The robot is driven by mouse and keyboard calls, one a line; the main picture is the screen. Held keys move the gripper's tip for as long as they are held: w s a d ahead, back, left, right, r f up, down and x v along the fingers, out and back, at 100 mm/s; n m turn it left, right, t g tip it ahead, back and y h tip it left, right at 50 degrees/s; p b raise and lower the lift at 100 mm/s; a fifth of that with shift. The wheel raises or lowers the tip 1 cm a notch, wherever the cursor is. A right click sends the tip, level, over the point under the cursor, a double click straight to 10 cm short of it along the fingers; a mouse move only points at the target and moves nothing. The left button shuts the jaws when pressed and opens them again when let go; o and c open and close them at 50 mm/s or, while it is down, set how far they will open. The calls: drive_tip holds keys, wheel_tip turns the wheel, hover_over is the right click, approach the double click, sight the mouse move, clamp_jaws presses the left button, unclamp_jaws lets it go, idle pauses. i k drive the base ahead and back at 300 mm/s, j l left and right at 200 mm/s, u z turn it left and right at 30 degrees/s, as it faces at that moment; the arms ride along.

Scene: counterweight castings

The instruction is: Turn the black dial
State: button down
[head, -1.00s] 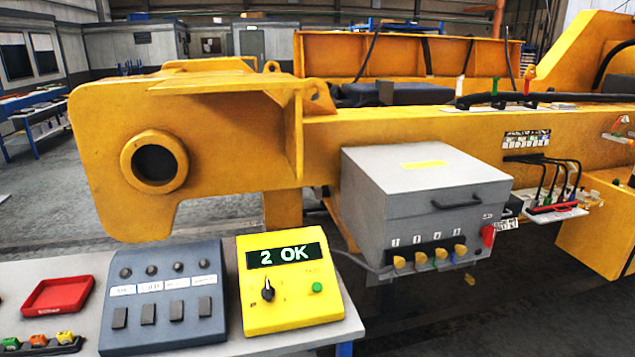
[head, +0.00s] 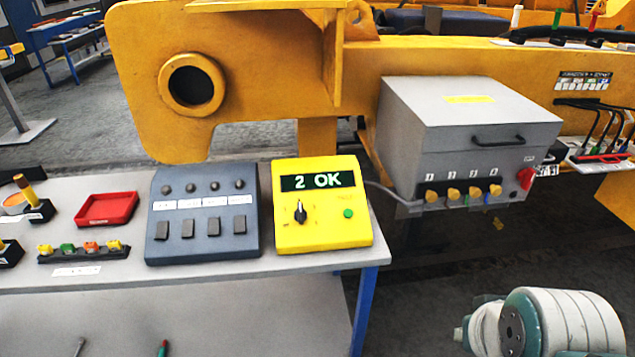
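The black dial (head: 300,212) is a small knob with a pale pointer on the front of a yellow tester box (head: 326,240). The box's display (head: 317,181) reads "2 OK", and a green button (head: 348,213) sits to the right of the dial. The box stands at the right end of a grey bench. Part of my arm shows at the lower right, well to the right of the box. My gripper is not in view, and nothing touches the dial.
A dark grey panel (head: 203,215) with knobs and switches stands left of the tester. A red tray (head: 106,209) and a rack of coloured plugs (head: 84,250) lie further left. A grey box (head: 465,150) with yellow connectors hangs on the large yellow casting (head: 255,70) behind.

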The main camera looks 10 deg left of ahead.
sight(300, 216)
drive_tip(key=i+j, duration=0.1)
drive_tip(key=j, duration=0.7)
drive_tip(key=i+j, duration=0.1)
drive_tip(key=j, duration=0.65)
drive_tip(key=z, duration=0.05)
